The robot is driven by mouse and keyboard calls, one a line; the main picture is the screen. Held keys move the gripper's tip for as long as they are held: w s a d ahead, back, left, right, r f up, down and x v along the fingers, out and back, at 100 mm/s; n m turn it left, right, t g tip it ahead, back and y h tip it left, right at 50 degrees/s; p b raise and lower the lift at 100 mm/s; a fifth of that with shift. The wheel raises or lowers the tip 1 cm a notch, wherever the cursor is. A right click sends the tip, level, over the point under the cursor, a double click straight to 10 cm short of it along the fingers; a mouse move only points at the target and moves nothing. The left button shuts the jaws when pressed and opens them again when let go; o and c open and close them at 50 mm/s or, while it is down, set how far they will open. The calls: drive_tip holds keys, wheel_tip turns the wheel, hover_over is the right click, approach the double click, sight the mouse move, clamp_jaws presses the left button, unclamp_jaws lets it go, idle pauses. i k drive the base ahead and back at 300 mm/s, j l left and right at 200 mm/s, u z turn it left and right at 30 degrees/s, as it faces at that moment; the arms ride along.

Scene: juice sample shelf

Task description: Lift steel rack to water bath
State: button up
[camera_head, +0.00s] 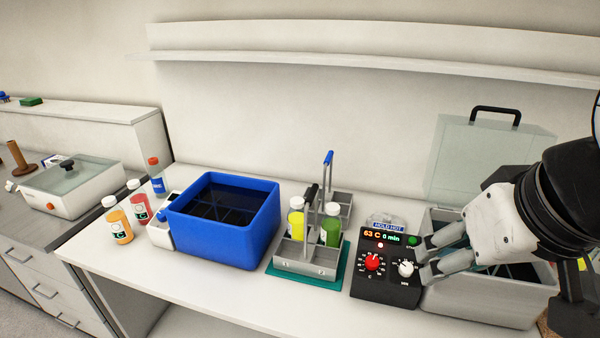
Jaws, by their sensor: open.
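A steel rack (293,264) with a tall black-topped handle stands on a teal mat (333,284) in the middle of the bench. It holds a yellow bottle (296,222) and a green bottle (330,233), both upright with white caps. The water bath (480,306) is a grey tub at the right, with its clear lid (477,150) raised behind it. Its black control box (385,275) reads 63 C and 0 min. My gripper (428,256) is open and empty, over the bath's left edge beside the control box. It hides part of the bath's inside.
A second steel rack (342,199) with a blue-topped handle stands behind the first. A blue tub (222,240) stands to the left. An orange bottle (118,222), a red bottle (139,203) and a blue bottle (157,178) are farther left. A wall shelf (350,60) runs above.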

sight(308, 257)
drive_tip(key=i+j+z, duration=0.15)
drive_tip(key=z, duration=0.2)
drive_tip(key=j+z, duration=0.35)
drive_tip(key=i+j+z, duration=0.1)
drive_tip(key=j+z, duration=0.25)
